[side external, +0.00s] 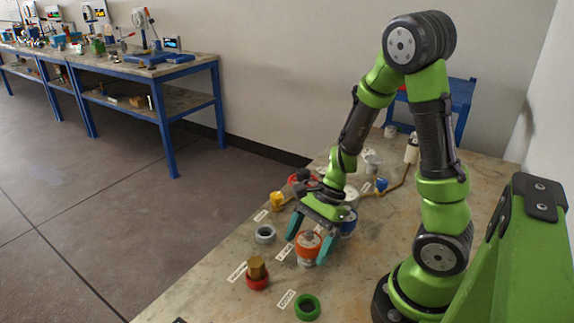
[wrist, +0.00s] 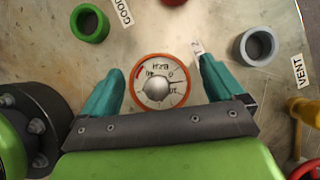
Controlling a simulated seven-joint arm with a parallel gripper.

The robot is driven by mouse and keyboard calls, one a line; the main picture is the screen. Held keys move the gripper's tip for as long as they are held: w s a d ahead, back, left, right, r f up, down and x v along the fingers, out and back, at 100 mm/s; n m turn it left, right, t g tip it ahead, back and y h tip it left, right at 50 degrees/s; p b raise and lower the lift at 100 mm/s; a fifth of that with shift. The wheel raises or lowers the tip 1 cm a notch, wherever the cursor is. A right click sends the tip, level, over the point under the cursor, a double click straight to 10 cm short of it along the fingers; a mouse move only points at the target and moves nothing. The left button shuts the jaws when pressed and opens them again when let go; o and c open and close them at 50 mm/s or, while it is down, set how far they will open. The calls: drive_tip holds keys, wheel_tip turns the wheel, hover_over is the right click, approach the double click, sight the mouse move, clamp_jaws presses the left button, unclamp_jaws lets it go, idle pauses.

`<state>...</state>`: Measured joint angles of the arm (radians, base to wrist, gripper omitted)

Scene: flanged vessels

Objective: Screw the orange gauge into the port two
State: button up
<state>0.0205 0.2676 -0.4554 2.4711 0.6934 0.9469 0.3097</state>
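The orange gauge (side external: 308,243) stands upright on the table, with a pale lower part below its orange body. In the wrist view, its round dial (wrist: 160,81) has an orange rim and a grey centre knob, and faces the camera. My gripper (side external: 307,250) is open, pointing down, with one teal finger on each side of the gauge. In the wrist view, my gripper (wrist: 160,66) shows a gap between each finger and the dial rim.
A green ring (wrist: 90,23) and a grey ring (wrist: 256,46) flank the gauge, near labels starting "COO" and reading "VENT". A red ring with a brass piece (side external: 258,268) stands front left. Yellow (side external: 277,199) and blue (side external: 381,184) fittings and piping lie behind.

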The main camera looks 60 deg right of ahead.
drive_tip(key=v, duration=1.7)
drive_tip(key=shift+c, duration=0.2)
